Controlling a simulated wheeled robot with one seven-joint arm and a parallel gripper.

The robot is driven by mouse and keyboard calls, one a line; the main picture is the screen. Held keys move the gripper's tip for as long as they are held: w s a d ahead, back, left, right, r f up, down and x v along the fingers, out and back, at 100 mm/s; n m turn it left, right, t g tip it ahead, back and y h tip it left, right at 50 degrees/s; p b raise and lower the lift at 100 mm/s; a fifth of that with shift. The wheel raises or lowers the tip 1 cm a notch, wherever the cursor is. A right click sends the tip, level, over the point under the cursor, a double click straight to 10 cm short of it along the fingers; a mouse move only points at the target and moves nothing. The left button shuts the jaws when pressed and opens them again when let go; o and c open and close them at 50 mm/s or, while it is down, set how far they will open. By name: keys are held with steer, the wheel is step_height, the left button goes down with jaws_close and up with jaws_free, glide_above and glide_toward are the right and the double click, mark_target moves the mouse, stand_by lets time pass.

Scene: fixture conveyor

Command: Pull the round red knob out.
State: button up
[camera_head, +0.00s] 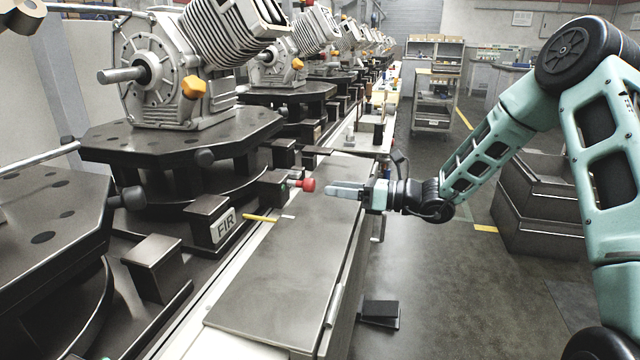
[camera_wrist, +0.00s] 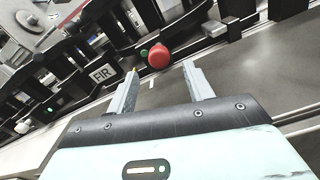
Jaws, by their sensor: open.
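The round red knob (camera_head: 308,185) sticks out toward the right from a dark block on the conveyor's side, beside a small green part. It also shows in the wrist view (camera_wrist: 159,56), beyond and roughly between my fingertips. My gripper (camera_head: 331,190) is just to the right of the knob in the head view, pointing at it, with a small gap between. In the wrist view my gripper (camera_wrist: 160,72) has its two grey fingers apart with nothing between them. The knob's shaft is mostly hidden.
A metal ledge (camera_head: 275,290) runs below my gripper. A yellow pencil-like rod (camera_head: 260,218) lies near the block marked FIR (camera_head: 224,226). Engines on dark turntables (camera_head: 180,150) line the left. Dark bins (camera_head: 540,215) stand at right. The aisle floor (camera_head: 430,300) is mostly clear.

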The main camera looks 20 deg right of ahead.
steer(key=p+v, duration=0.1)
steer(key=v, duration=1)
